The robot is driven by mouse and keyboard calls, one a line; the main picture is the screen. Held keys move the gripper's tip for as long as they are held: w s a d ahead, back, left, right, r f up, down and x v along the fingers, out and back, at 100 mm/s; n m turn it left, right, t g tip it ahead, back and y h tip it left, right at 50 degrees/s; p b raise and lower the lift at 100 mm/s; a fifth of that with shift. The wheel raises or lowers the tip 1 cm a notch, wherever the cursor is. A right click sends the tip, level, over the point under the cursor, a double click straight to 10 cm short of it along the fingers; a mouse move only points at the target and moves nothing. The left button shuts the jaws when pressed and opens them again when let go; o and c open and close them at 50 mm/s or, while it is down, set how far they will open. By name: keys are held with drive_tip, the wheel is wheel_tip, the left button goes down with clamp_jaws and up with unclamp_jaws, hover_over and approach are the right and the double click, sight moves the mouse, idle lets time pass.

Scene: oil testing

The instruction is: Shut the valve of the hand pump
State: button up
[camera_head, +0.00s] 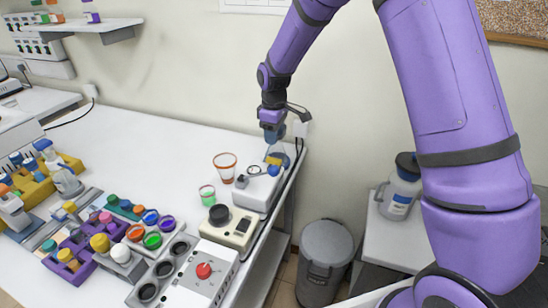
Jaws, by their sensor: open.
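My gripper (272,134) is at the back right of the white bench, pointing down. It is open. Just below it is a small blue and yellow fitting (273,163) by a white box-shaped device (258,190) with a dark knob on top. I take these to be the hand pump and its valve, but they are too small to be sure. The fingertips overlap the upper part of the fitting in the picture. I cannot tell whether they touch it, nor which way the valve is turned.
An orange-rimmed cup (225,166) and a green cup (207,196) stand left of the device. A beige instrument (230,228) is in front. Several coloured caps and racks fill the front left. A grey bin (324,262) stands beyond the bench's right edge.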

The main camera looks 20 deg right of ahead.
sight(274, 159)
wheel_tip(274, 159, down, 9)
idle(0.4)
clamp_jaws()
